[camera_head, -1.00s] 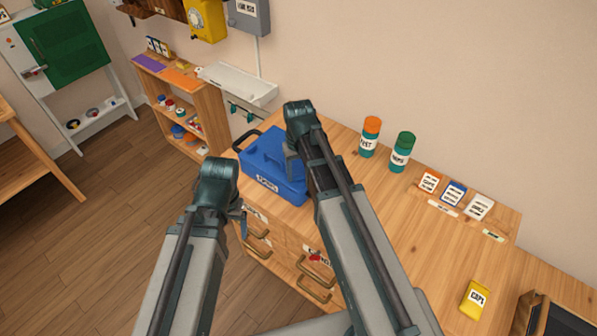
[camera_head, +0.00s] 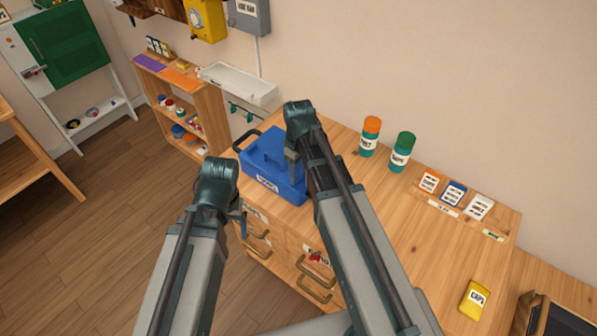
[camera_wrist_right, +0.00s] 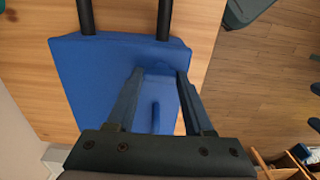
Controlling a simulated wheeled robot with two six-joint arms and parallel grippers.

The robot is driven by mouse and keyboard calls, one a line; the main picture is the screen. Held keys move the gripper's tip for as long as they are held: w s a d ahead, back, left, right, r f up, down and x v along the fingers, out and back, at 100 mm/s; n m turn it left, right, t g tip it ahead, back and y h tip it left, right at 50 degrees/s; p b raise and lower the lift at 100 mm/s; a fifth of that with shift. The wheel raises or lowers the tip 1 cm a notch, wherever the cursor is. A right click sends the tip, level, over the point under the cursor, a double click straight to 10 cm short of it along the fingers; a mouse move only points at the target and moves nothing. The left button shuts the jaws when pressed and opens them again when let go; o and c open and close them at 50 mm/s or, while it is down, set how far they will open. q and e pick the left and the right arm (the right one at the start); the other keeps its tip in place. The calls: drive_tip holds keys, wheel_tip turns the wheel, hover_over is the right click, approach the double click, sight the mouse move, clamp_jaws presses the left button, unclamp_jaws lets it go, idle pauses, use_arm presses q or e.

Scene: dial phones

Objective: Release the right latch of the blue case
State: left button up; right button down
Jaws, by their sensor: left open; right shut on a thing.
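The blue case (camera_head: 262,160) stands on the wooden counter with its label facing front and a black handle (camera_head: 246,138) at its left end. My right gripper (camera_head: 292,165) is over the right part of the case. In the right wrist view, its fingers (camera_wrist_right: 160,72) are closed on a small raised blue part, which looks like the right latch (camera_wrist_right: 158,68). The fingertips partly hide it, so whether it is released cannot be told. My left gripper (camera_head: 243,220) is open and empty, in front of the drawers and apart from the case.
An orange-capped jar (camera_head: 370,137) and a green-capped jar (camera_head: 401,150) stand to the right of my right arm. Small labelled cards (camera_head: 454,193) and a yellow box (camera_head: 474,298) lie farther right. The counter between them is clear. Drawers with handles (camera_head: 314,289) are below.

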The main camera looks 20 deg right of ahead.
sight(298, 175)
idle(0.4)
drive_tip(key=shift+c, duration=1.4)
unclamp_jaws()
drive_tip(key=shift+r, duration=0.15)
wheel_tip(298, 175, up, 14)
drive_tip(key=p, duration=1.4)
drive_tip(key=shift+f, duration=0.2)
drive_tip(key=shift+f, duration=0.1)
wheel_tip(298, 175, down, 13)
drive_tip(key=b, duration=1.3)
